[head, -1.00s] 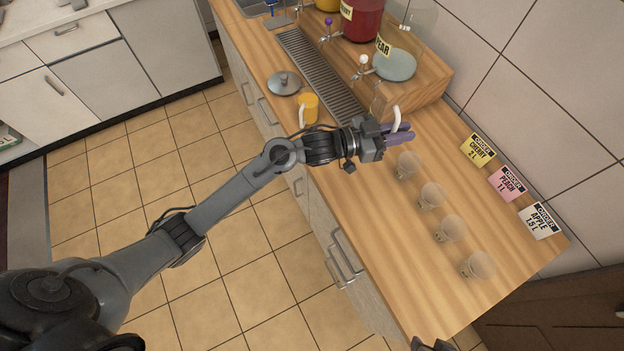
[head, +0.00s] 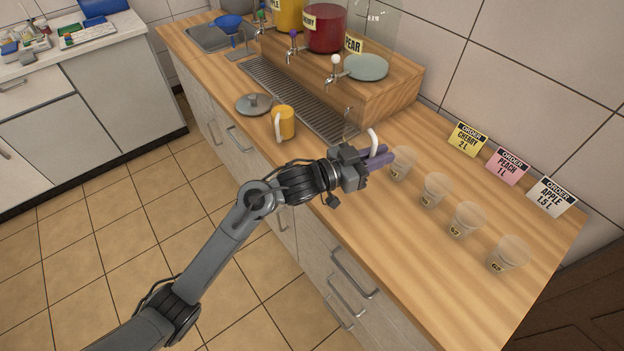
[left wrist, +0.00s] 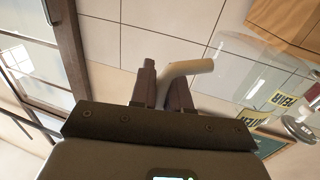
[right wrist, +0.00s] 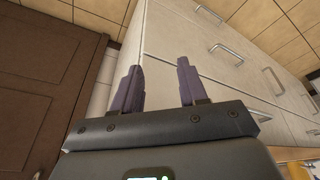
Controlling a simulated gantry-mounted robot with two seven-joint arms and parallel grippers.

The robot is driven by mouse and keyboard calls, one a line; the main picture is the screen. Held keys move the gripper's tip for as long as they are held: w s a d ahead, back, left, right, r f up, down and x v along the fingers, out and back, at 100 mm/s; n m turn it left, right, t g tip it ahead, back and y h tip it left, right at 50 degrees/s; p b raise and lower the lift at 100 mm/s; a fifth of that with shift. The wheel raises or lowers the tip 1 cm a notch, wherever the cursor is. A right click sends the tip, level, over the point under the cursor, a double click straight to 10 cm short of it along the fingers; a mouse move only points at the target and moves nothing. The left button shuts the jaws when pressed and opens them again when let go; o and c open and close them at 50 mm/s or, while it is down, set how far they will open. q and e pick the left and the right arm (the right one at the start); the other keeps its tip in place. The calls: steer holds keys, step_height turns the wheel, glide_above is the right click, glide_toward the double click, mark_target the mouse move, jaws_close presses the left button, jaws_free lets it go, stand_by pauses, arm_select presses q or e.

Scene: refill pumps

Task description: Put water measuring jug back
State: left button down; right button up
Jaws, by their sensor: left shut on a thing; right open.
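The water measuring jug is clear and hard to make out. Its cream handle (head: 374,141) stands up at my left gripper (head: 380,157) in the head view, above the counter. In the left wrist view, the left gripper (left wrist: 155,85) is shut on that handle (left wrist: 188,70). I cannot tell how high the jug is above the counter. My right gripper (right wrist: 160,85) is open and empty in its wrist view, facing cabinet drawers.
Several clear cups (head: 434,188) stand in a row right of the left gripper, the closest near its fingertips. A yellow mug (head: 284,122) and grey lid (head: 254,103) stand by the drip grate (head: 300,98). Dispensers stand on the wooden riser (head: 400,98). Order cards (head: 507,165) line the wall.

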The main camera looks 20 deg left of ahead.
arm_select(q)
steer(key=a+f+b, duration=0.1)
steer(key=a+f, duration=0.1)
steer(key=a, duration=0.2)
steer(key=a+f+b, duration=0.1)
steer(key=a+f, duration=0.1)
steer(key=a, duration=0.1)
steer(key=a+f+b, duration=0.1)
steer(key=a+f, duration=0.2)
steer(key=a, duration=0.1)
steer(key=shift+w+a+b, duration=0.2)
steer(key=shift+a+b, duration=0.1)
steer(key=shift+f+b, duration=0.7)
steer(key=shift+f, duration=1.35)
arm_select(e)
step_height(320, 180, down, 6)
steer(key=shift+s+r, duration=0.1)
steer(key=shift+r, duration=0.05)
steer(key=shift+a, duration=0.1)
arm_select(q)
steer(key=c, duration=1.1)
jaws_free()
steer(key=shift+f, duration=0.15)
steer(key=shift+r, duration=0.2)
